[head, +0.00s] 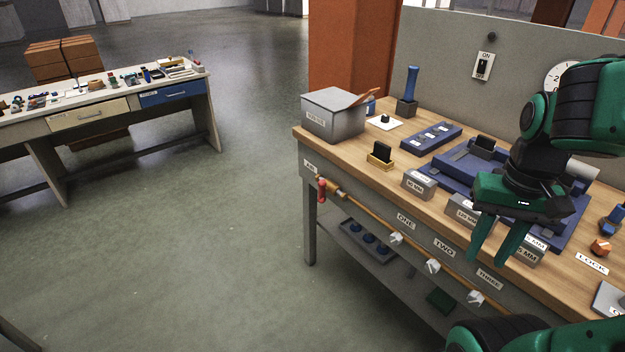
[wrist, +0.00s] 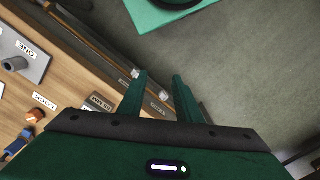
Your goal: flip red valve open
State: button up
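The red valve (head: 321,190) is a small red handle that hangs down at the left end of an orange pipe (head: 355,210) along the front of the workbench. It sits close to the bench's left front corner, below a small label. My gripper (head: 490,256) is well to the right of it, in front of the bench edge, with its green fingers pointing down. In the wrist view the fingers (wrist: 160,78) stand apart with nothing between them. The red valve does not show in the wrist view.
White handles (head: 433,266) sit along the same pipe, under labels ONE, TWO and THREE. The workbench top (head: 348,158) holds a grey box (head: 333,114), blue fixtures and grey blocks. A lower shelf holds a tray (head: 368,241). The floor in front is clear.

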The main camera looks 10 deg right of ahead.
aim_at(322, 184)
jog(key=i, duration=0.55)
jog(key=k, duration=1.3)
jog(key=u, duration=0.5)
jog(key=i, duration=1.95)
jog(key=z, duration=0.35)
